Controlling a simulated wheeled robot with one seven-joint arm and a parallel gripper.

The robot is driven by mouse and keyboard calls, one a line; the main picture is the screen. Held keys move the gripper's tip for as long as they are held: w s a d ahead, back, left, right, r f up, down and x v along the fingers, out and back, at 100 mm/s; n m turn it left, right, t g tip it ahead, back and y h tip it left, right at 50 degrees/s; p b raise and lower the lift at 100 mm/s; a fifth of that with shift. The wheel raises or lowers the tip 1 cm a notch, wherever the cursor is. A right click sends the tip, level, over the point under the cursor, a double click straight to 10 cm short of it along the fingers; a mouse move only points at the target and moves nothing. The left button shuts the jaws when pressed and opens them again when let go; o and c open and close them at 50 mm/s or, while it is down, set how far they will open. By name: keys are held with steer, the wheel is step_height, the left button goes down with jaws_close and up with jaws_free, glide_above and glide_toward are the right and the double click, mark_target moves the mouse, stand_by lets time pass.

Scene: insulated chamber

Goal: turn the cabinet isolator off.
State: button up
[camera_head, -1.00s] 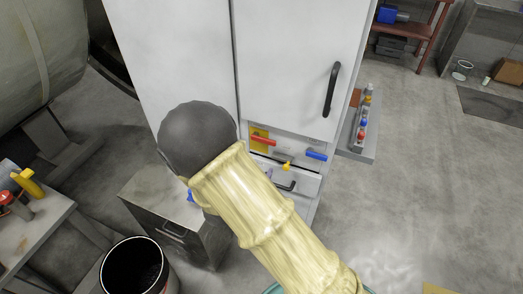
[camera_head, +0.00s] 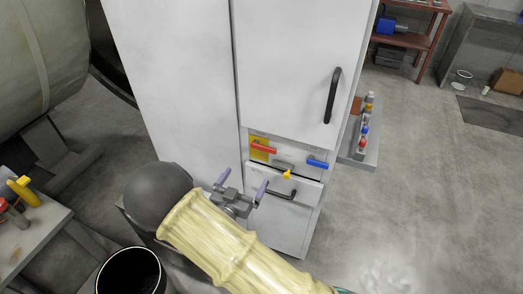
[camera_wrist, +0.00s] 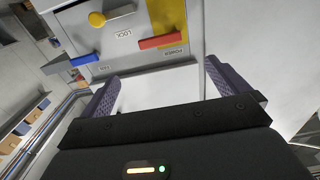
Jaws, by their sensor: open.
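The white cabinet (camera_head: 285,70) has a control panel low on its front. A red handle (camera_head: 264,147) on a yellow plate sits at the panel's upper left. In the wrist view the red handle (camera_wrist: 164,41) lies crosswise beside upside-down lettering that looks like POWER. A blue handle (camera_head: 317,163) is at the panel's right, and a yellow knob (camera_head: 287,174) is lower between them. My gripper (camera_head: 241,184) is open and empty, below and left of the red handle, apart from it. In the wrist view the red handle is beyond the two purple fingers (camera_wrist: 160,76).
A black door handle (camera_head: 332,95) is above the panel and a dark drawer pull (camera_head: 280,193) below it. A side shelf (camera_head: 358,152) with small bottles stands right of the cabinet. A black bin (camera_head: 130,271) and a bench (camera_head: 30,235) are at lower left.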

mark_target(263, 149)
steer(key=p+x, duration=0.1)
steer(key=x, duration=1.3)
steer(key=shift+c, duration=0.2)
steer(key=c, duration=1.2)
steer(key=shift+f, duration=0.1)
steer(key=shift+c, duration=0.2)
steer(key=shift+s+a, duration=0.1)
steer(key=shift+a, duration=0.05)
